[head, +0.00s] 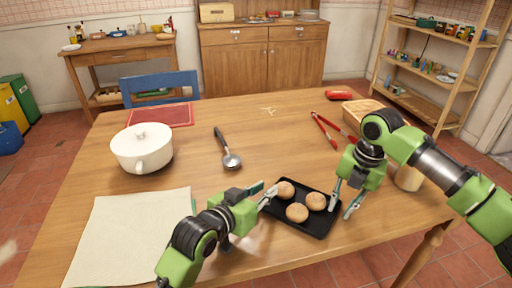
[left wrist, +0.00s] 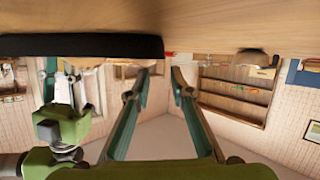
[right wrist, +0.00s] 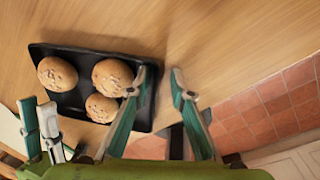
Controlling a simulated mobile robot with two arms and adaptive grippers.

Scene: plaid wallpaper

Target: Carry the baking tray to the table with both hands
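The black baking tray (head: 312,231) lies on the wooden table near its front edge, with three round buns (head: 297,212) on it. My left gripper (head: 265,192) is open at the tray's left end; in the left wrist view its fingertips (left wrist: 158,80) are apart, close to the tray's dark edge (left wrist: 80,45). My right gripper (head: 342,211) is open at the tray's right end. In the right wrist view its fingertips (right wrist: 158,80) are apart; one overlaps the tray's rim (right wrist: 150,112) and the other is outside it. I cannot tell whether either touches the tray.
A side table (head: 115,52) stands at back left.

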